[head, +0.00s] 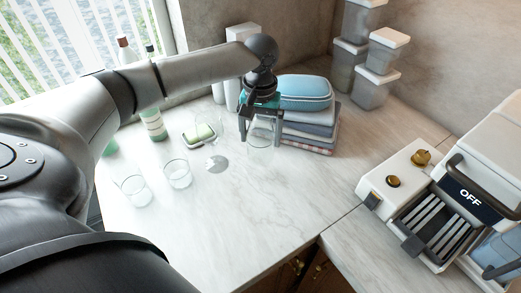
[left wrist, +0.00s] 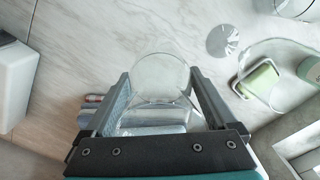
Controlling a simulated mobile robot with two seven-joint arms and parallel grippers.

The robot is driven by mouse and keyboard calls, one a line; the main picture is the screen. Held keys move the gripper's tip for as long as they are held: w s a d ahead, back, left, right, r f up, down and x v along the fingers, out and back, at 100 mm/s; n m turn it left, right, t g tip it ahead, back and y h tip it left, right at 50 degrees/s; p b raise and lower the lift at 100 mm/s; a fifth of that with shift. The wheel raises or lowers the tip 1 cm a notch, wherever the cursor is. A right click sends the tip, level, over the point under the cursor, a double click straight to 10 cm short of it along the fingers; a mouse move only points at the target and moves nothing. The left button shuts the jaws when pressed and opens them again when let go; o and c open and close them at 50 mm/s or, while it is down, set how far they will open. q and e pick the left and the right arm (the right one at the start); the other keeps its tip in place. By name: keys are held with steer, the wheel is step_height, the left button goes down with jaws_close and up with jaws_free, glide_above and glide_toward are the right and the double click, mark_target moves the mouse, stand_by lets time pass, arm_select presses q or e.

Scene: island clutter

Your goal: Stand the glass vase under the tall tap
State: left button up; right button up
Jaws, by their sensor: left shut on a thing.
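My left gripper (head: 260,133) is shut on a clear glass vessel (head: 260,148), which I take to be the glass vase. It looks upright, in front of the folded cloths. In the left wrist view the vase (left wrist: 160,75) sits between the two fingers (left wrist: 162,105), its round rim facing the camera. I cannot tell whether its base touches the counter. I cannot make out a tall tap in either view. A flat grey disc (head: 217,164) lies on the marble left of the vase. My right gripper is not in view.
Two clear glasses (head: 136,190) (head: 178,174) stand at the left. A green sponge in a dish (head: 198,134) and a bottle (head: 154,124) stand behind them. Cloths (head: 312,128) carry a blue pouch (head: 304,92). A machine marked OFF (head: 470,197) is at right. The front middle is clear.

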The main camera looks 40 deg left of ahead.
mark_target(260, 150)
arm_select(q)
steer(key=shift+f+b, duration=0.3)
steer(key=shift+f, duration=2.4)
steer(key=shift+f, duration=0.1)
steer(key=o, duration=1.5)
steer(key=shift+o, duration=0.2)
